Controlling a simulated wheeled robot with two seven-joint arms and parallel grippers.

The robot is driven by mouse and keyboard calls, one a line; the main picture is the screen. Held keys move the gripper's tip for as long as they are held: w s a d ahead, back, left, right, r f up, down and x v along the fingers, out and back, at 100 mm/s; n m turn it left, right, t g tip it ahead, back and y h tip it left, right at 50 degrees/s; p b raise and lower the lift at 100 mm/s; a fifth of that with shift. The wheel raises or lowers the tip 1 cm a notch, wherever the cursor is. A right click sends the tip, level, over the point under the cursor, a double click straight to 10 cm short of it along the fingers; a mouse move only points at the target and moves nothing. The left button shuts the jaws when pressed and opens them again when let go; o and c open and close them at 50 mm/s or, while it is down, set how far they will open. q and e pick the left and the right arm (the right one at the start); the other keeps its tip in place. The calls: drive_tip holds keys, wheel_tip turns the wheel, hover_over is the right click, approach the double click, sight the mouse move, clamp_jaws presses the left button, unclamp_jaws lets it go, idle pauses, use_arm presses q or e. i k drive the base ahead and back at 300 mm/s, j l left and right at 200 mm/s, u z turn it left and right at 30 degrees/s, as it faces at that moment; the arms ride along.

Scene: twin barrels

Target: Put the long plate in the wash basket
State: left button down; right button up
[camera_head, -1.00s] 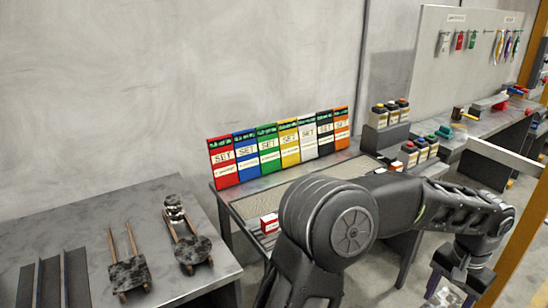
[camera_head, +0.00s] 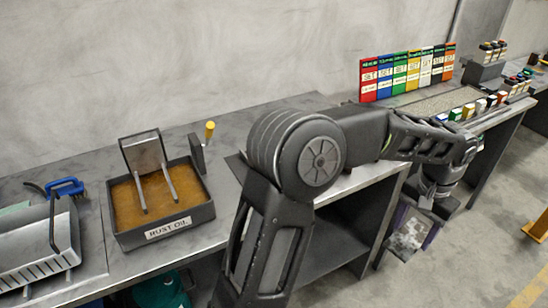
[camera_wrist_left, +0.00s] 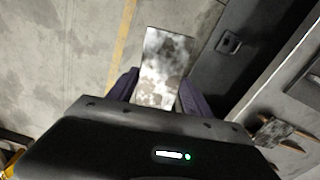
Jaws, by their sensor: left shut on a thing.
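My left gripper (camera_head: 418,212) is shut on the long plate (camera_head: 407,240), a flat piece with mottled grey and white patches. The plate hangs below the gripper over the floor, clear of the table front. In the left wrist view the plate (camera_wrist_left: 166,62) sticks out between the two dark purple fingers of the gripper (camera_wrist_left: 157,94). A pale metal basket with slots in its wall and a raised handle, likely the wash basket (camera_head: 38,270), stands at the far left of the head view, cut off by the frame edge. My right gripper is not in view.
A tray (camera_head: 180,226) labelled "RUST OIL" holds brown liquid and a propped metal rack. A blue-handled brush (camera_head: 66,187) lies behind the basket. Coloured "SET" cards (camera_head: 408,76) stand at the back right. My arm hides part of the tables. Floor (camera_head: 460,265) is open at right.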

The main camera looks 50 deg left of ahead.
sight(29, 252)
drive_tip(key=k+u, duration=0.2)
drive_tip(key=k, duration=0.25)
drive_tip(key=u, duration=1.85)
